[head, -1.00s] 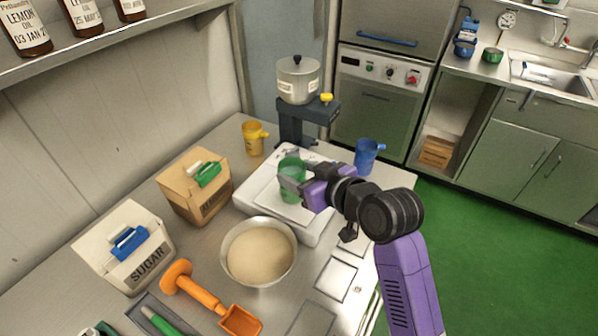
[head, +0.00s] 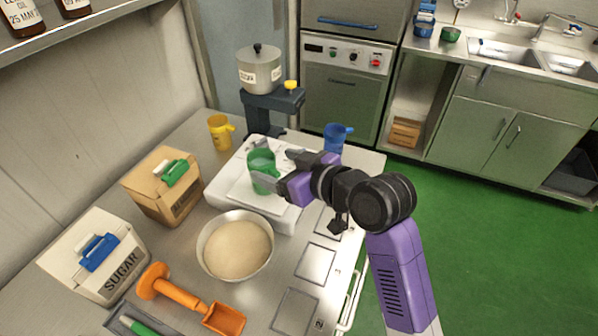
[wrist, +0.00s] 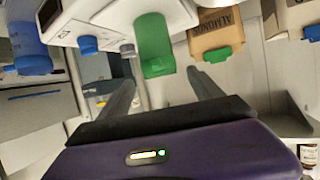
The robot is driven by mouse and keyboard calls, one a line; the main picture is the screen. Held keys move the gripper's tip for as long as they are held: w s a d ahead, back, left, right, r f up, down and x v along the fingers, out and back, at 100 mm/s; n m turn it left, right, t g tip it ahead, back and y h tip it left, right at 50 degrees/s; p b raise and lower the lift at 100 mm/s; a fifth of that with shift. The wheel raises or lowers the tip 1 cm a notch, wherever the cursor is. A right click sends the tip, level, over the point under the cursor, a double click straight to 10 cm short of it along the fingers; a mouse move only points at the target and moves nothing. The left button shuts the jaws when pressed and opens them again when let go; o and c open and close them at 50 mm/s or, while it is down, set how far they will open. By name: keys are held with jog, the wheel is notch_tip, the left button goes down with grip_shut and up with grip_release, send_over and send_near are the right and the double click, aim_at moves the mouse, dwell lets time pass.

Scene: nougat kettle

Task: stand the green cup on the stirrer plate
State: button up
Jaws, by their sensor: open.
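The green cup (head: 263,160) stands upright on the pale top of a white flat unit (head: 227,193), which I take for the stirrer plate, on the steel bench. My gripper (head: 275,168) is open beside the cup, at its near right side, with one finger overlapping its lower part in the head view. In the wrist view the cup (wrist: 153,45) shows ahead, between the two spread fingers of my gripper (wrist: 161,66). I cannot tell whether a finger touches it.
A yellow cup (head: 220,132) and a blue cup (head: 337,138) stand behind the unit. A pot (head: 260,72) sits on a dark stand at the back. A bowl (head: 235,248) of pale contents, an almond box (head: 160,190), a sugar box (head: 93,256) and an orange scoop (head: 190,297) are nearer.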

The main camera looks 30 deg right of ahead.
jog(key=v, duration=0.8)
jog(key=shift+s+b, duration=0.2)
jog(key=shift+b, duration=0.1)
jog(key=shift+f, duration=0.1)
jog(key=s+f+m+h, duration=0.1)
jog(key=s+f, duration=0.3)
jog(key=s+f+m+h, duration=0.1)
jog(key=s+f, duration=0.3)
jog(key=s, duration=0.1)
jog(key=s+f+m+h, duration=0.1)
jog(key=s+f, duration=0.3)
jog(key=s, duration=0.1)
jog(key=shift+s+a+f+m+t, duration=0.1)
jog(key=shift+a+f+m+t, duration=0.2)
jog(key=shift+t, duration=0.1)
jog(key=s+a+r+t, duration=0.1)
jog(key=s+a+r, duration=0.1)
jog(key=s, duration=1.5)
jog(key=shift+n, duration=0.4)
